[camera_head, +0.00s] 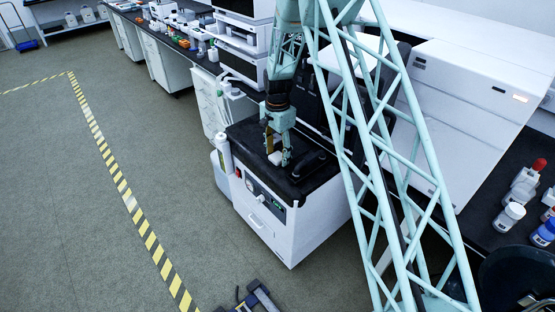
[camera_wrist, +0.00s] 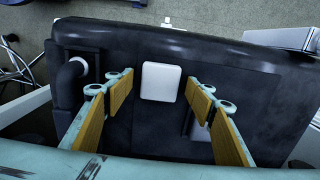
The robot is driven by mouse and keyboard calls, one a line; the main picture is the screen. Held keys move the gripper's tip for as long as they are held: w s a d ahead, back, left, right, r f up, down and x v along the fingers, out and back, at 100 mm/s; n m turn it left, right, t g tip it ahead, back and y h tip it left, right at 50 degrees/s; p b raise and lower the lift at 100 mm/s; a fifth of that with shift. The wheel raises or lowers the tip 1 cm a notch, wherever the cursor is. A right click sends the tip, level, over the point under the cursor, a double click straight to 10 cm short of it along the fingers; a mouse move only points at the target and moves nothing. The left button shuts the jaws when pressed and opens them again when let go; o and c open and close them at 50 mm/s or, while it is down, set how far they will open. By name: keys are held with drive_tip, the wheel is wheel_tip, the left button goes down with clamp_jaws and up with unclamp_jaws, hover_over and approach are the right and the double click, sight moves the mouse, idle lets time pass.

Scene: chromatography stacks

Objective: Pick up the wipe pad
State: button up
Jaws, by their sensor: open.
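The wipe pad looks like a small white rounded square (camera_wrist: 161,82) lying on the dark top of a white cabinet. In the head view the pad (camera_head: 275,158) is small and partly hidden by my gripper. My gripper (camera_head: 278,153) points down over the cabinet top. In the wrist view my gripper (camera_wrist: 160,100) is open, with its yellow-padded fingers spread to the left and right of the pad. A gap shows between the pad and each finger. Nothing is held. I cannot tell the exact height of the fingertips above the top.
The dark cabinet top (camera_wrist: 230,65) has a raised rim and a black curved handle-like part (camera_wrist: 75,72) at the left. White instrument stacks (camera_head: 240,40) stand behind the cabinet. Bottles (camera_head: 509,215) stand on the right bench. Open floor (camera_head: 70,200) lies to the left.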

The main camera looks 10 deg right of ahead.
sight(277, 156)
drive_tip(key=shift+c, duration=0.2)
drive_tip(key=c, duration=0.8)
drive_tip(key=shift+o, duration=0.2)
drive_tip(key=shift+r, duration=0.1)
wheel_tip(277, 156, up, 10)
drive_tip(key=p, duration=0.2)
drive_tip(key=shift+w, duration=0.15)
drive_tip(key=shift+c, duration=0.4)
idle(0.4)
